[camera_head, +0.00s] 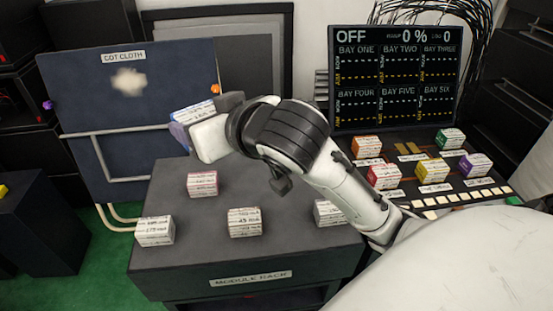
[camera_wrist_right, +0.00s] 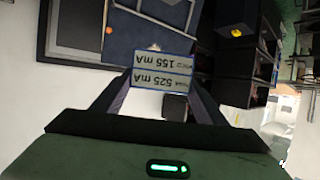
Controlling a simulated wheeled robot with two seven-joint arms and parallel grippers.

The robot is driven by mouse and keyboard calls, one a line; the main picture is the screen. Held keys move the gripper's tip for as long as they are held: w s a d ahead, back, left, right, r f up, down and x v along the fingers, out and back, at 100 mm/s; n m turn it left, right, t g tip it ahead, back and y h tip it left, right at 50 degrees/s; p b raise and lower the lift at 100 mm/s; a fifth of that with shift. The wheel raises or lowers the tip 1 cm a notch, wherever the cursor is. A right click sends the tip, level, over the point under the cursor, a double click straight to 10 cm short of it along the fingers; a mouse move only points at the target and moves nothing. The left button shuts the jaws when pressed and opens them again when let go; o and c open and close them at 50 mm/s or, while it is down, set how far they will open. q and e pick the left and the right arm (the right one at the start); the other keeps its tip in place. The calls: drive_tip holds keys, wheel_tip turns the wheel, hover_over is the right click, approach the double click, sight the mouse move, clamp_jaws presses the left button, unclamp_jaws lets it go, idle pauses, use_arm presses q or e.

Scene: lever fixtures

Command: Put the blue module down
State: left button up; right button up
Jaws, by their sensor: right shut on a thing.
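My right gripper (camera_head: 205,118) is shut on the blue module (camera_head: 190,112), a small block with a white label and blue edges. It is held up above the back left of the module rack (camera_head: 190,262), clear of its top. In the right wrist view the blue module (camera_wrist_right: 162,73) sits between the two fingers of the right gripper (camera_wrist_right: 160,82). Its label reads 525 mA and 155 mA, upside down. The gripper hides part of the module in the head view. My left gripper is not in view.
A magenta-edged module (camera_head: 202,184) and pale modules (camera_head: 155,231), (camera_head: 245,222), (camera_head: 328,212) stand on the rack. The dark cot cloth panel (camera_head: 110,110) stands behind left. At right, a sloped panel holds several coloured modules (camera_head: 384,176) under a screen (camera_head: 395,80) reading OFF.

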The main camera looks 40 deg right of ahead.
drive_tip(key=w+d+f+m+h+b, duration=0.1)
drive_tip(key=w+d+f, duration=0.1)
drive_tip(key=d+f, duration=0.3)
drive_tip(key=w+d+f+b, duration=0.1)
drive_tip(key=w+d+f, duration=0.15)
drive_tip(key=f, duration=0.45)
drive_tip(key=h+b, duration=0.1)
hover_over(257, 199)
wheel_tip(257, 199, down, 9)
drive_tip(key=shift+m, duration=0.4)
wheel_tip(257, 199, down, 6)
drive_tip(key=shift+w+r+b, duration=0.1)
drive_tip(key=shift+r+b, duration=0.1)
drive_tip(key=shift+b, duration=0.9)
drive_tip(key=shift+f, duration=0.55)
wheel_tip(257, 199, down, 3)
drive_tip(key=shift+f+b, duration=0.1)
drive_tip(key=shift+b, duration=0.6)
drive_tip(key=shift+f, duration=0.1)
drive_tip(key=o, duration=1.1)
drive_tip(key=shift+f, duration=0.1)
drive_tip(key=shift+o, duration=0.2)
